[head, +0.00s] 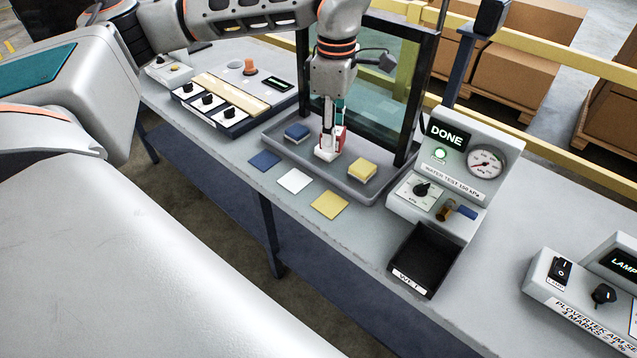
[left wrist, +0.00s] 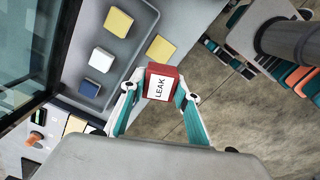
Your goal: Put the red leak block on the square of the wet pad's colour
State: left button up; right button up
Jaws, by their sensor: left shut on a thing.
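My left gripper (head: 333,138) is shut on the red leak block (left wrist: 162,84), whose white LEAK label faces the left wrist camera. The block (head: 341,134) is partly hidden by the fingers in the head view. It appears in front of the grey tray (head: 376,196) in that view; its exact height is unclear. The tray holds a blue pad (head: 297,131), a white pad (head: 325,155) and a yellow pad (head: 362,168). A blue square (head: 264,160), a white square (head: 294,181) and a yellow square (head: 329,205) lie bare on the bench. I cannot tell which pad is wet.
A framed glass pane (head: 365,85) stands behind the tray. To the right are the water test box (head: 465,165), showing DONE with a green lamp, and a black bin (head: 424,255) labelled WET. A knob panel (head: 215,105) is at the left. The bench's front edge lies close to the squares.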

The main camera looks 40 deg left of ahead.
aim_at(330, 204)
pick_arm(q)
notch_tip(330, 204, down, 19)
jog(key=shift+f, duration=0.1)
dwell(0.4)
jog(key=shift+s+f, duration=0.1)
jog(key=shift+f, duration=0.05)
jog(key=o, duration=1.1)
notch_tip(330, 204, up, 12)
dwell(0.3)
